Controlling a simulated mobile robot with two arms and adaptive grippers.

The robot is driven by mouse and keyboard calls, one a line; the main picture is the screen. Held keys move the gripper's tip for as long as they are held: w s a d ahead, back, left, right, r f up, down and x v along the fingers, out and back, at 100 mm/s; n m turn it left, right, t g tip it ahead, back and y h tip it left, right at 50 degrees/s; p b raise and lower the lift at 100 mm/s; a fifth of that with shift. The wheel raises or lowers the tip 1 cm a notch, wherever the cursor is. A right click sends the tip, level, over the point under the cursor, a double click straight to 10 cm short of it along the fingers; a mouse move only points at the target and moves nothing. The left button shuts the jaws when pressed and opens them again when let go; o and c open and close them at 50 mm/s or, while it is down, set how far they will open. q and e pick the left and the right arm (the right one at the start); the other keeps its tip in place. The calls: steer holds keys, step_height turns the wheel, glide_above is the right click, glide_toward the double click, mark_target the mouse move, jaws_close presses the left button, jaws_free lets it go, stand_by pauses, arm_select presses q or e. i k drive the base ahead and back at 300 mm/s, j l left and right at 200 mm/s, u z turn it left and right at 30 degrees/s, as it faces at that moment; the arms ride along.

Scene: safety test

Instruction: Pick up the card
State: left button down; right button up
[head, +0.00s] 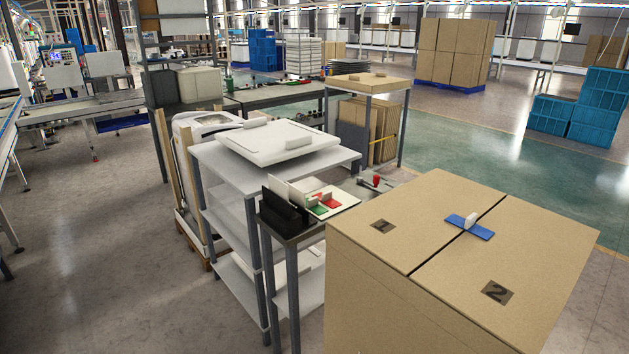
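No single card is plain to me in the head view. A small green card-like piece (318,210) and a red one (333,200) lie on a white board (345,201) on a small dark table. Small pale upright pieces stand on or beside them. A flat blue piece (482,233) with a small white upright part (470,220) lies across the seam on top of a large cardboard box. I cannot tell which of these is the card. Neither of my grippers is in view.
The large cardboard box (385,290), marked 1 and 2, fills the lower right. A grey shelf unit (208,160) holding white panels (275,142) stands left of the small table. Red and dark tools (376,181) lie behind the board. Open floor (110,250) is at left.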

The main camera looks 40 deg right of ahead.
mark_target(278, 187)
steer(key=i+z, duration=0.25)
steer(key=z, duration=0.2)
steer(key=i+j+z, duration=0.2)
steer(key=z, duration=0.2)
steer(key=i+j+z, duration=0.25)
steer(key=z, duration=0.2)
steer(key=i+j+z, duration=0.2)
steer(key=z, duration=0.2)
steer(key=i+j+z, duration=0.15)
steer(key=j+z, duration=0.3)
